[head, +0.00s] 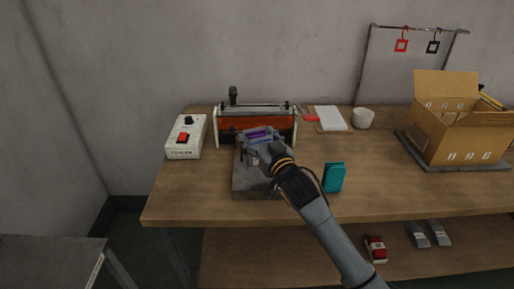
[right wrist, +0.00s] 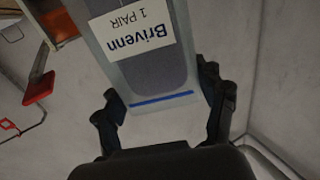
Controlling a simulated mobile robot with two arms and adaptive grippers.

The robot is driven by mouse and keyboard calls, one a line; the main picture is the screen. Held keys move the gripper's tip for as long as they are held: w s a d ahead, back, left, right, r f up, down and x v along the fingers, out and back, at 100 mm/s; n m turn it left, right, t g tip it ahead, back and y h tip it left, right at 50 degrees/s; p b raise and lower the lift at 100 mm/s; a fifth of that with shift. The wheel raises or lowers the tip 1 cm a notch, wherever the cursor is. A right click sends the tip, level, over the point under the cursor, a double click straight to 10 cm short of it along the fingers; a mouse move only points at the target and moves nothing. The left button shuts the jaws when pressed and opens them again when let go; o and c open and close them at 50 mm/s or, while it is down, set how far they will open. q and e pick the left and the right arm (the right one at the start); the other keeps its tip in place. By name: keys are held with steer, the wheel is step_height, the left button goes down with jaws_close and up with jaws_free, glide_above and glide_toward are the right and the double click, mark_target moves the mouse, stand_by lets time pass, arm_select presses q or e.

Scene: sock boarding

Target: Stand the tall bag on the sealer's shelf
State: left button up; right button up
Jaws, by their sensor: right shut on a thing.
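The tall bag (right wrist: 155,60) is a clear bag with a dark grey filling, a white label reading "Brivenn 1 PAIR" and a blue line across it. My right gripper (head: 258,143) is shut on it, with a finger on each side in the right wrist view (right wrist: 165,110). In the head view the gripper hides most of the bag, and a purple patch shows between the fingers. The gripper is in front of the orange sealer (head: 222,124), over the grey shelf (head: 246,184). I cannot tell whether the bag touches the shelf. My left gripper is out of view.
A white control box (head: 185,137) with a red switch stands left of the sealer. A teal packet (head: 333,177) stands right of the shelf. A white pad (head: 330,118), a white cup (head: 363,118) and an open cardboard box (head: 450,138) are farther right. The table's front right is clear.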

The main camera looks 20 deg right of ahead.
mark_target(258, 149)
steer(key=shift+w+f, duration=0.25)
steer(key=shift+f, duration=1.6)
steer(key=shift+f, duration=0.1)
steer(key=o, duration=1.4)
steer(key=shift+r, duration=0.2)
steer(key=shift+s+f, duration=0.15)
steer(key=shift+s, duration=0.2)
steer(key=s, duration=0.3)
steer(key=s+d, duration=0.1)
steer(key=s, duration=0.7)
steer(key=shift+s+d+b, duration=0.15)
steer(key=shift+b, duration=0.2)
